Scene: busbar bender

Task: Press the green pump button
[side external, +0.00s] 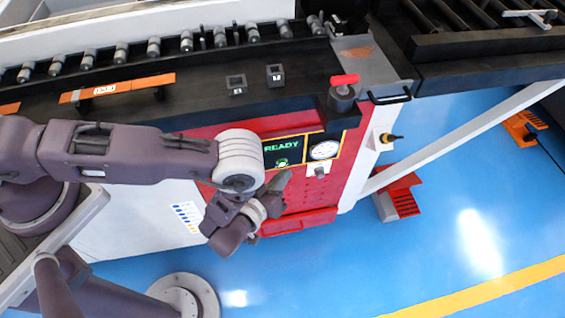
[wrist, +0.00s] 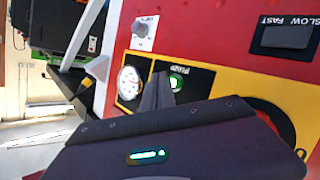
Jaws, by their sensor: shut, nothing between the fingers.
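The green pump button (wrist: 176,82) is on a black panel with a yellow border, under an upside-down label in the wrist view. It shows as a small green ring (side external: 282,163) below the lit READY display (side external: 281,147) in the side view. My gripper (wrist: 158,90) is shut and empty. Its fingertips point at the panel just left of the button in the wrist view and partly cover the area beside it. In the side view my gripper (side external: 284,178) is just below the button. I cannot tell whether the fingers touch the panel.
A round white gauge (wrist: 130,82) is beside the button. A grey knob (wrist: 143,27) and a SLOW FAST switch (wrist: 286,37) are on the red panel. A red pedal (side external: 399,192) is on the blue floor.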

